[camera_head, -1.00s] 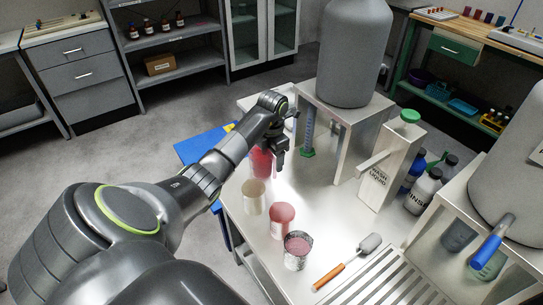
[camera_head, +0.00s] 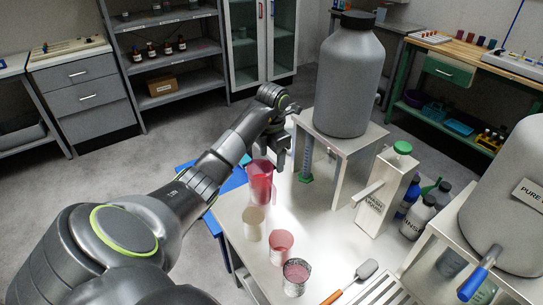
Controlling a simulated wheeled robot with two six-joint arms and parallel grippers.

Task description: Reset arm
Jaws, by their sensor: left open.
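My left arm comes in from the left over the table's left edge. Its gripper (camera_head: 281,163) is open and hangs just above and to the right of a red-tinted beaker (camera_head: 261,182). The gripper looks empty. It appears apart from the beaker, though their depth gap is hard to judge. My right gripper is not in view.
A cream beaker (camera_head: 253,222), a pink beaker (camera_head: 281,246) and a dark-speckled beaker (camera_head: 296,277) stand nearby on the metal table (camera_head: 335,225). A large grey bottle (camera_head: 348,80) stands on a raised stand. A wash-liquid container (camera_head: 388,196) and smaller bottles (camera_head: 417,217) are at right.

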